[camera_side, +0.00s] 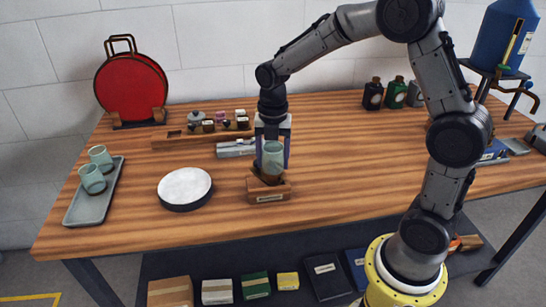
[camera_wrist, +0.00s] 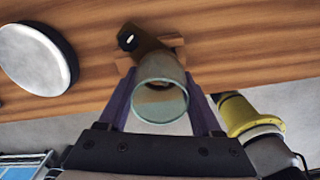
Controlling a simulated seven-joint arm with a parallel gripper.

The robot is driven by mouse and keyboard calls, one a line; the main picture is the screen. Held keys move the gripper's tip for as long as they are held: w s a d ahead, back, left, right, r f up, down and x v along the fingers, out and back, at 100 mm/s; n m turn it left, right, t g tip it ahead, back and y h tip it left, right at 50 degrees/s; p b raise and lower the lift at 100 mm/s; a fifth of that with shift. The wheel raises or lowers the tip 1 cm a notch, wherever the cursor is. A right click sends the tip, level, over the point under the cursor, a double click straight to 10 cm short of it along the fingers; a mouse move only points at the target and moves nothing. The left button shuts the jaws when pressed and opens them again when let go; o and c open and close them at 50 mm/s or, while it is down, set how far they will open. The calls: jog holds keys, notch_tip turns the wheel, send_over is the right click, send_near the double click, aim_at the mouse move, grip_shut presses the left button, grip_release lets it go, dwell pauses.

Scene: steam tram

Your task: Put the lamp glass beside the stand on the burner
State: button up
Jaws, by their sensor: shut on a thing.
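My gripper (camera_side: 272,150) points down above the middle of the table, shut on a pale green lamp glass (camera_side: 273,161). In the wrist view my gripper (camera_wrist: 163,105) has its fingers on both sides of the glass (camera_wrist: 160,97), whose open rim faces the camera. Directly below is a wooden stand (camera_side: 270,194) with a pale label. A dark brown burner (camera_wrist: 145,44) shows at the stand, just beyond the glass. The glass's lower end meets or overlaps the burner in both views; I cannot tell whether it is seated. Two similar glasses (camera_side: 96,168) stand on a grey tray (camera_side: 84,210) at left.
A white round pad (camera_side: 185,187) lies left of the stand. A red disc (camera_side: 130,88) stands back left; dark bottles (camera_side: 373,94) stand back right. The front right of the table is clear.

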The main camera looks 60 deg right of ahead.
jog(key=shift+f, duration=1)
dwell(0.5)
jog(key=o, duration=1.4)
jog(key=shift+o, duration=0.2)
notch_tip(320, 180, up, 14)
jog(key=shift+f, duration=0.1)
